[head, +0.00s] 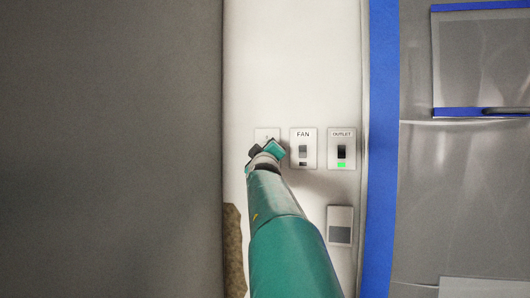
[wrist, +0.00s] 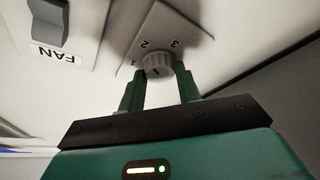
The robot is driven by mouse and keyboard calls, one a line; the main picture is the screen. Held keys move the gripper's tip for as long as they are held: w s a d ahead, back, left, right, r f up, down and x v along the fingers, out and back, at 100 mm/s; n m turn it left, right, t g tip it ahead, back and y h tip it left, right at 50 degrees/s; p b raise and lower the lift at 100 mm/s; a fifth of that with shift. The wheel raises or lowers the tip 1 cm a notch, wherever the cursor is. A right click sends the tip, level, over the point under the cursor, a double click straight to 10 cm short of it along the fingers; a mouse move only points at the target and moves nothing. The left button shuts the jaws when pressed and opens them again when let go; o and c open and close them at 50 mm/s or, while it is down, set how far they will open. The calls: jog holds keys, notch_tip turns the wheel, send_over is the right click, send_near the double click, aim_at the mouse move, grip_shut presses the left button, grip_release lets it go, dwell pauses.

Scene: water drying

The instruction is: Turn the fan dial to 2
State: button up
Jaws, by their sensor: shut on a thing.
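The fan dial (wrist: 158,66) is a small round grey knob on a pale plate (wrist: 178,22) marked 1, 2 and 3. It carries a dark line, but I cannot tell surely which number it points to. My gripper (wrist: 160,82) is shut on the dial, with one green finger on each side of it. In the head view my gripper (head: 266,149) covers the dial. Only the top of the dial plate (head: 267,132) shows there, left of the FAN plate.
The FAN switch plate (head: 303,132) sits just right of the dial plate and its switch (wrist: 50,20) also shows in the wrist view. Farther right is the OUTLET plate (head: 342,133) with a green light. A blue frame (head: 382,120) runs vertically beyond it. A lower plate (head: 340,212) stands beside my arm.

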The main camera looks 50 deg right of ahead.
jog(key=shift+r, duration=0.1)
jog(key=o, duration=1)
jog(key=shift+c, duration=0.2)
jog(key=v, duration=1.4)
jog(key=shift+w, duration=0.15)
